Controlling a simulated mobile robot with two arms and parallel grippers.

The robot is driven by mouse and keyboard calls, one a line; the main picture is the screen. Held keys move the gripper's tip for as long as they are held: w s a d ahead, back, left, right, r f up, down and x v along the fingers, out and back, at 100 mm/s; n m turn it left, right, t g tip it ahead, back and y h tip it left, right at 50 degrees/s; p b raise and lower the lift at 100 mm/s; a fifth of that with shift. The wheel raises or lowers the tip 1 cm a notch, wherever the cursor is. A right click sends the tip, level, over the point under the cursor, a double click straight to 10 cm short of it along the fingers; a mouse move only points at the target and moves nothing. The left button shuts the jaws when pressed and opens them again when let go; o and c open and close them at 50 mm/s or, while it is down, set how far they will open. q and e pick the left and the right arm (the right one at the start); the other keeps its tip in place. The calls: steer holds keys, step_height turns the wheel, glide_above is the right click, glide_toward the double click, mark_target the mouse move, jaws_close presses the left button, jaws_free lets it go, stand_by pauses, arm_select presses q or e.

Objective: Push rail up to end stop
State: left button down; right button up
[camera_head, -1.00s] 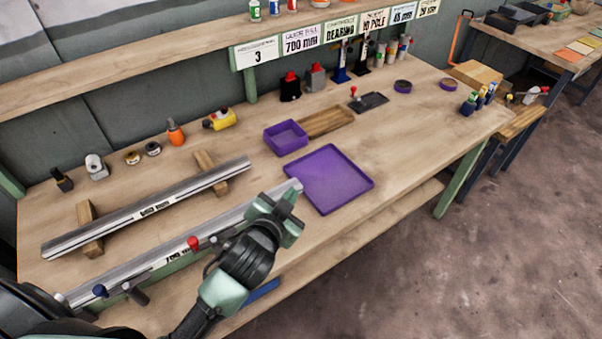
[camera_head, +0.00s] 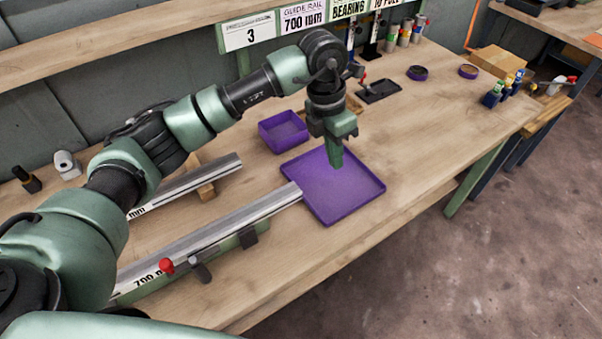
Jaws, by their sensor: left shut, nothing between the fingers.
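A silver guide rail (camera_head: 222,227) lies along a green fixture labelled 700 near the table's front edge. Its right end reaches the left edge of the purple tray (camera_head: 359,196). A red-knobbed clamp (camera_head: 167,265) stands on the fixture's front side. I cannot make out the end stop. A second rail (camera_head: 195,183) lies behind on wooden blocks, partly hidden by my arm. My left gripper (camera_head: 336,163) is shut and empty, pointing down over the back part of the purple tray, right of the rail's end. My right gripper is not in view.
A purple bin (camera_head: 283,131) stands behind the tray. A label shelf (camera_head: 250,33) runs above. The table's right front is clear.

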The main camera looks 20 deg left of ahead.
arm_select(q)
steer(key=w+a+r+y, duration=0.1)
steer(key=a+y, duration=0.1)
steer(key=a, duration=0.3)
steer(key=shift+n, duration=0.3)
step_height(320, 180, down, 8)
steer(key=shift+f+p, duration=0.25)
steer(key=shift+p, duration=0.85)
steer(key=shift+s+a+f+p, duration=0.25)
steer(key=shift+s+a+p, duration=0.15)
steer(key=shift+s+p, duration=0.1)
steer(key=shift+s+a+f+p, duration=0.2)
steer(key=shift+s+a+p, duration=0.2)
steer(key=shift+s+p, duration=0.1)
steer(key=shift+s+a, duration=0.35)
steer(key=shift+s, duration=0.1)
steer(key=shift+f, duration=0.15)
